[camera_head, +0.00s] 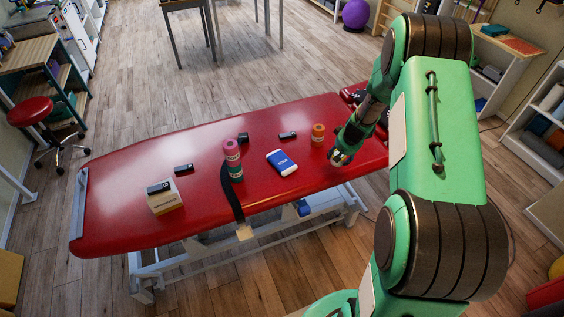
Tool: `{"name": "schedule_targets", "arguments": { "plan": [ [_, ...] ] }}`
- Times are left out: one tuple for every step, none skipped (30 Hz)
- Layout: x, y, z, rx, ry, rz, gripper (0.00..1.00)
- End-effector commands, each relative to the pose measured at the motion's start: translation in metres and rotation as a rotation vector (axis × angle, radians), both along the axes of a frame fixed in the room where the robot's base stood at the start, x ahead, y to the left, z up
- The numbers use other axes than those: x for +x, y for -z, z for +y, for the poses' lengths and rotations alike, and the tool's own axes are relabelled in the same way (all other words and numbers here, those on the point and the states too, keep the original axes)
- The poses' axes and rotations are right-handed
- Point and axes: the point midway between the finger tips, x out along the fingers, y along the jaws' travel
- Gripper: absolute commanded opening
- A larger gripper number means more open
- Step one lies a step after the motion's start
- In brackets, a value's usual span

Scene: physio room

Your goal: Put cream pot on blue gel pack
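The blue gel pack (281,162) lies flat on the red treatment table, blue with a white band and edge. A short orange cylinder (318,133) stands upright on the table behind and to the right of the pack. It may be the cream pot, but it is too small to be sure. My gripper (339,157) is above the table, just right of the orange cylinder and the pack. The gripper appears apart from both. Its fingers are too small and dark to tell whether they are open.
A pink and teal upright cylinder (232,160) stands left of the pack, with a dark strap (233,200) hanging over the table's front edge. Small black items (184,168) and a yellowish box (164,199) lie further left. The red table (120,205) is clear between them.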

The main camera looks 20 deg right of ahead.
Motion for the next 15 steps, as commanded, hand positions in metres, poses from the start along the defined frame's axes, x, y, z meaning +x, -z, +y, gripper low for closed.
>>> {"name": "schedule_targets", "arguments": {
  "plan": [
    [0.003, -0.002, 0.019, -0.002, -0.034, -0.001, 0.26],
    [0.003, -0.004, 0.029, -0.002, -0.051, -0.001, 0.26],
    [0.004, -0.005, 0.043, -0.002, -0.076, -0.001, 0.26],
    [0.004, -0.006, 0.053, -0.003, -0.094, -0.001, 0.26],
    [0.003, -0.007, 0.064, -0.003, -0.112, 0.0, 0.26],
    [0.003, -0.008, 0.077, -0.003, -0.138, -0.001, 0.26],
    [0.003, -0.009, 0.087, -0.003, -0.154, -0.001, 0.26],
    [0.003, -0.01, 0.097, -0.003, -0.175, -0.001, 0.26],
    [0.001, -0.011, 0.111, -0.003, -0.198, 0.0, 0.26],
    [0.0, -0.011, 0.121, -0.003, -0.218, 0.001, 0.26],
    [0.0, -0.012, 0.131, -0.004, -0.236, 0.0, 0.26],
    [-0.002, -0.013, 0.143, -0.003, -0.26, 0.001, 0.26],
    [-0.003, -0.014, 0.153, -0.004, -0.278, 0.0, 0.26],
    [-0.005, -0.014, 0.162, -0.005, -0.295, 0.0, 0.26],
    [-0.007, -0.015, 0.174, -0.004, -0.318, -0.001, 0.26]
  ]
}}
